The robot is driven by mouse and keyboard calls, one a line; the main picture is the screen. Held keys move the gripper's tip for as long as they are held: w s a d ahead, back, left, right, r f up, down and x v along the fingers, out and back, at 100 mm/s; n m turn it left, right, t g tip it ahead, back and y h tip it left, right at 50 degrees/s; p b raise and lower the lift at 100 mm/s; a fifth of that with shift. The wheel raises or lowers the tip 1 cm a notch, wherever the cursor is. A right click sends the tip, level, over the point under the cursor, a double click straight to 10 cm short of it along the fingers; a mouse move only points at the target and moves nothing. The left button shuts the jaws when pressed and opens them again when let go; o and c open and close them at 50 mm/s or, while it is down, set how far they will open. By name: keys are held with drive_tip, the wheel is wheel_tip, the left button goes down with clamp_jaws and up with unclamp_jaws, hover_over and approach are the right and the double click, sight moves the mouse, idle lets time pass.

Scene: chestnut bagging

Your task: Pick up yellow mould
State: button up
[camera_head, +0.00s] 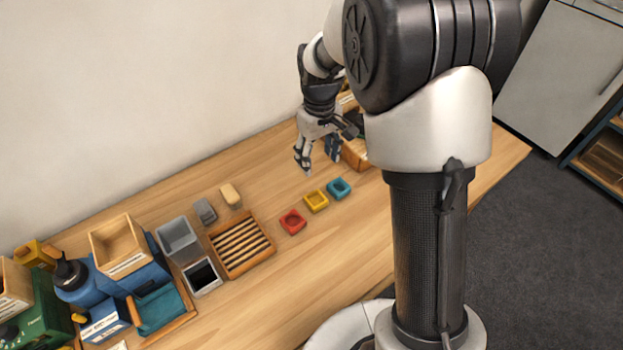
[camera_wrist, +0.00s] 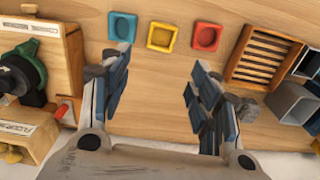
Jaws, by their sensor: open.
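The yellow mould (camera_head: 316,201) is a small square block with a round hollow, lying on the wooden table between a red mould (camera_head: 292,221) and a teal mould (camera_head: 339,188). In the wrist view the yellow mould (camera_wrist: 161,37) lies at the top centre, with the teal mould (camera_wrist: 122,26) to its left and the red mould (camera_wrist: 205,38) to its right. My gripper (camera_head: 318,168) is open and empty above the table, behind the moulds in the head view. In the wrist view my gripper's fingers (camera_wrist: 157,75) are spread apart, below the yellow mould in the picture.
A slatted wooden tray (camera_head: 262,262) stands left of the moulds, near a grey bin (camera_head: 177,236) and a cream block (camera_head: 230,195). Wooden boxes and a green machine (camera_head: 42,318) fill the far left. A wooden box (camera_head: 356,153) stands beside my gripper. Table around the moulds is clear.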

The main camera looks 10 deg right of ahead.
sight(316, 199)
drive_tip(key=f+b, duration=0.2)
drive_tip(key=f, duration=0.4)
drive_tip(key=f+b, duration=0.2)
drive_tip(key=f, duration=0.3)
drive_tip(key=f+b, duration=0.1)
drive_tip(key=f, duration=0.5)
drive_tip(key=shift+a+f+b, duration=0.25)
drive_tip(key=shift+f+b, duration=0.05)
drive_tip(key=shift+b, duration=0.1)
drive_tip(key=shift+r, duration=0.1)
drive_tip(key=c, duration=0.9)
drive_tip(key=shift+o, duration=0.2)
drive_tip(key=shift+r, duration=0.1)
